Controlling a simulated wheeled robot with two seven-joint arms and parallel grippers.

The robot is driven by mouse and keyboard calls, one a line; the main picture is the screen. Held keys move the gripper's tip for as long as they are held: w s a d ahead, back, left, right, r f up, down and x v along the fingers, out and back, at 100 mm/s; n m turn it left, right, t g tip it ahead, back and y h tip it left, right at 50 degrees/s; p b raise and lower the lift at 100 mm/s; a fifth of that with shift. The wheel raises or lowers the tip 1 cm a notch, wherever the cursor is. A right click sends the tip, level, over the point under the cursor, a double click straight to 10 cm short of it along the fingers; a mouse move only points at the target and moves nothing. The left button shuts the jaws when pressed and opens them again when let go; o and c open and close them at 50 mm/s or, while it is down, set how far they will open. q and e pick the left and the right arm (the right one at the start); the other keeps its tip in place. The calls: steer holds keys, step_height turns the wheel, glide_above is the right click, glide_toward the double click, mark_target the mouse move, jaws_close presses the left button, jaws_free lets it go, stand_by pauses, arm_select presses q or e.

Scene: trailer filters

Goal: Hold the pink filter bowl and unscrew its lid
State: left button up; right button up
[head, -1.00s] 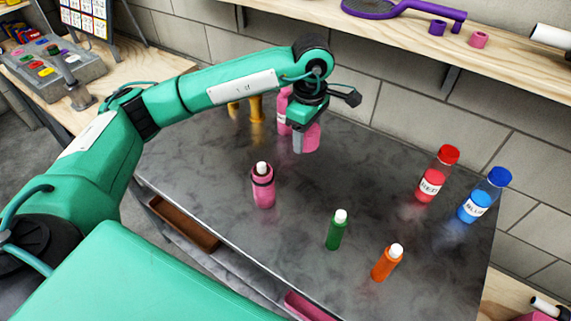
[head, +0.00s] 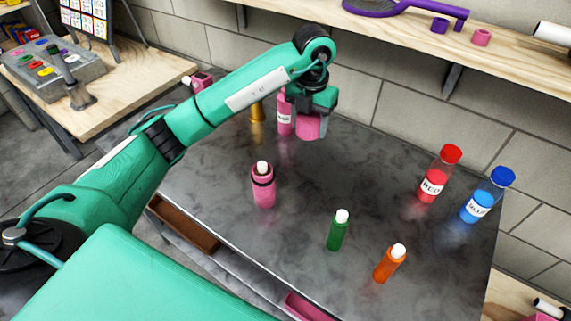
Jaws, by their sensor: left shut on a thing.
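My left gripper (head: 318,112) reaches over the back of the grey metal table (head: 300,230) and points down. It is shut on a pink rounded piece, likely the pink filter bowl (head: 310,128), whose lower part shows below the jaws. The gripper hides its top, so I cannot make out the lid. I cannot tell whether the piece touches the table. My right gripper is not in view.
A labelled pink bottle (head: 285,117) and a yellow bottle (head: 256,111) stand close left of the gripper. A pink white-capped bottle (head: 263,187), green bottle (head: 338,232), orange bottle (head: 388,265), red bottle (head: 433,182) and blue bottle (head: 479,204) stand apart.

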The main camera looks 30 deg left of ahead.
arm_select(q)
steer(key=shift+f, duration=0.2)
steer(key=p, duration=0.3)
glide_above(305, 183)
step_height(305, 183, down, 15)
steer(key=shift+a+r, duration=0.1)
steer(key=shift+r, duration=0.1)
steer(key=shift+w+f, duration=0.1)
steer(key=shift+f, duration=0.4)
step_height(305, 183, down, 3)
steer(key=shift+f, duration=0.75)
steer(key=o, duration=1.1)
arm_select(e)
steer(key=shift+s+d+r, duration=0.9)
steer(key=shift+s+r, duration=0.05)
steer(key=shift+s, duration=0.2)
arm_select(q)
steer(key=shift+r, duration=0.15)
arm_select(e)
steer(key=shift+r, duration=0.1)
